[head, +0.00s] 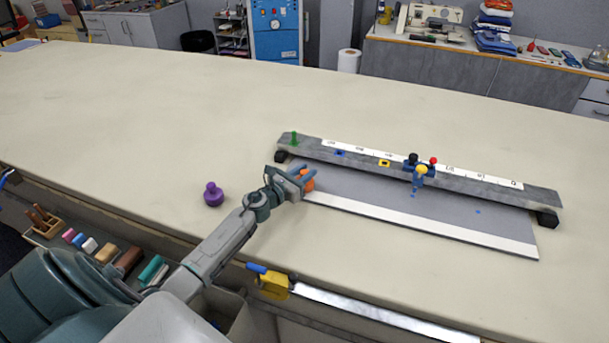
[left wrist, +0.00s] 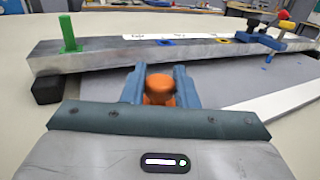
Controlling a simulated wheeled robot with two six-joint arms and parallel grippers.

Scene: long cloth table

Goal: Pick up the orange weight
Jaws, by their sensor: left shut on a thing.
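The orange weight (head: 308,183) is at the left end of the grey board with the white edge strip. My left gripper (head: 304,175) reaches it from the left in the head view. In the left wrist view, the orange weight (left wrist: 160,88) sits between the two blue fingers of the left gripper (left wrist: 160,86), which is shut on it. The fingers hide its sides, and I cannot tell whether its base touches the board. My right gripper is not in view.
A long grey rail (head: 350,157) with a green peg (head: 294,139) stands just beyond the gripper. A sliding piece with a yellow knob (head: 420,170) sits on it. A purple weight (head: 213,194) stands on the table to the left.

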